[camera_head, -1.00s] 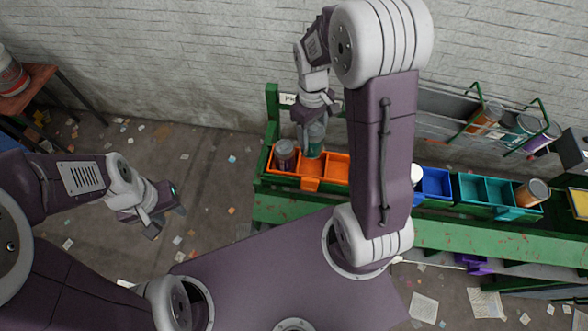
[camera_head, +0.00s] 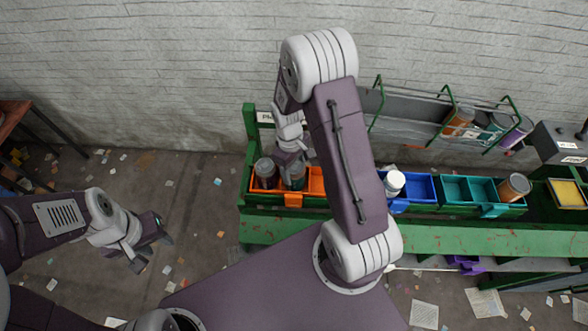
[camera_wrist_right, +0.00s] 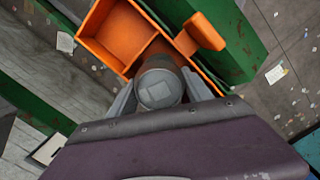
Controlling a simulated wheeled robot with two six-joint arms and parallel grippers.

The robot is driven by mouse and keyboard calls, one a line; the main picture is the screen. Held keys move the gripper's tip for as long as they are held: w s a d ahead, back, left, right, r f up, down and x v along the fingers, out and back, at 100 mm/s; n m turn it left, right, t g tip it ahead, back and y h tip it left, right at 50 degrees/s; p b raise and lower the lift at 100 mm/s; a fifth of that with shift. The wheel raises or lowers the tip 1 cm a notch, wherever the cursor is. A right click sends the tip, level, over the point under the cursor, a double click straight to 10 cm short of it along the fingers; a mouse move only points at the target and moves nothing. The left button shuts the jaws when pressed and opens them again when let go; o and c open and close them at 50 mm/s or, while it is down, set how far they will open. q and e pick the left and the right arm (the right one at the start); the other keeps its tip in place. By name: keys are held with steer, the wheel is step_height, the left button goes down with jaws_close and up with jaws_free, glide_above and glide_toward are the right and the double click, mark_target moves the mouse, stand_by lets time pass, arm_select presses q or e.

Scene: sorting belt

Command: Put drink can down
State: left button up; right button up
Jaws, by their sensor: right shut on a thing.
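The compartment beyond the divider (camera_wrist_right: 112,36) looks empty. My left gripper (camera_head: 152,252) is open and empty over the floor, far left.
A white bottle (camera_head: 394,182) stands by the blue bin (camera_head: 424,188). The teal bin (camera_head: 469,190) holds an orange can (camera_head: 514,187). A wire rack (camera_head: 440,115) with several cans stands behind. The green bench edge (camera_head: 430,232) runs along the front.

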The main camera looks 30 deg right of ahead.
steer(key=o, duration=1.3)
steer(key=shift+s+f, duration=0.1)
steer(key=shift+s, duration=0.05)
steer(key=r, duration=0.8)
steer(key=w+r, duration=0.1)
steer(key=r, duration=0.3)
steer(key=shift+a+r, duration=0.15)
steer(key=shift+a, duration=0.05)
steer(key=s+a+f+m+t, duration=0.1)
steer(key=s+a+m, duration=0.3)
steer(key=s, duration=0.5)
steer(key=shift+s+f+m+t+y, duration=0.25)
steer(key=shift+f+m+t+y, duration=0.05)
steer(key=shift+m+t, duration=0.35)
